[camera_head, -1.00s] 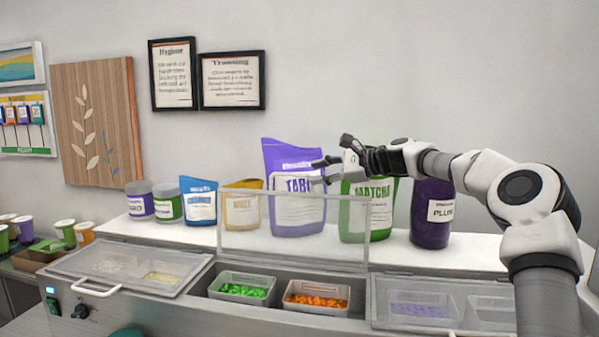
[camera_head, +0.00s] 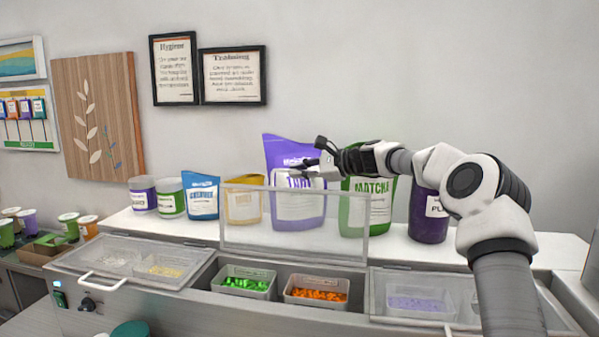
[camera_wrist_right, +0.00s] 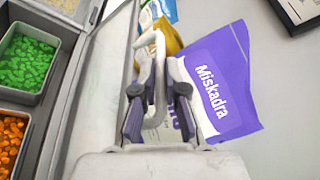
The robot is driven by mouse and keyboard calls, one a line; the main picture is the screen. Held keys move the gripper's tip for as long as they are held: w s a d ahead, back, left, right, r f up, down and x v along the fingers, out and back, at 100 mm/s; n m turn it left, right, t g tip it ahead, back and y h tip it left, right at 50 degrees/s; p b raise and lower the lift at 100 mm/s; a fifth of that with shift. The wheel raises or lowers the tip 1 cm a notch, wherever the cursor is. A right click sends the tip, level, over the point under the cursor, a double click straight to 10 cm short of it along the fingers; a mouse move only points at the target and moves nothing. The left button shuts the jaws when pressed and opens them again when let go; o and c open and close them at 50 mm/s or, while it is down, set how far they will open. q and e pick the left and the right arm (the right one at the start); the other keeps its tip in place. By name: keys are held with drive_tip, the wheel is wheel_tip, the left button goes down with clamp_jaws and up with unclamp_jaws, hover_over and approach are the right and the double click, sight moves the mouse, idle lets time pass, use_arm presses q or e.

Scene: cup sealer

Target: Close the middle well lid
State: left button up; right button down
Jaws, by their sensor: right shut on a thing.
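The middle well lid (camera_head: 300,240) is a clear framed panel standing upright behind the open middle well. The well holds a tub of green pieces (camera_head: 244,283) and a tub of orange pieces (camera_head: 316,293). My right gripper (camera_head: 305,168) is above the lid's top edge, in front of the purple pouch. In the right wrist view, a white curved bar (camera_wrist_right: 158,85), seemingly the lid's handle, lies between the fingers, and the gripper (camera_wrist_right: 160,75) is shut on it. The exact contact is hard to see. My left gripper is out of view.
A left lid (camera_head: 125,262) and a right lid (camera_head: 455,297) lie closed on either side. Behind the lid stand a purple pouch (camera_head: 297,150), a green matcha pouch (camera_head: 380,217) and a dark purple jar (camera_head: 428,225). Cups stand at the far left.

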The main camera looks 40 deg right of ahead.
drive_tip(key=shift+a+f+b, duration=0.15)
drive_tip(key=shift+f+b, duration=0.25)
drive_tip(key=shift+b, duration=0.15)
drive_tip(key=shift+s+a+b, duration=0.35)
drive_tip(key=shift+b, duration=0.2)
drive_tip(key=s+a+f+n+t+b, duration=0.1)
drive_tip(key=s+a+n+b, duration=0.4)
drive_tip(key=b, duration=2.4)
drive_tip(key=s+a+t, duration=0.1)
drive_tip(key=s+a, duration=0.2)
drive_tip(key=a, duration=0.2)
drive_tip(key=shift+s+a+f+n+t+h, duration=0.15)
drive_tip(key=shift+a+f+n+t+h, duration=0.15)
drive_tip(key=shift+h, duration=0.1)
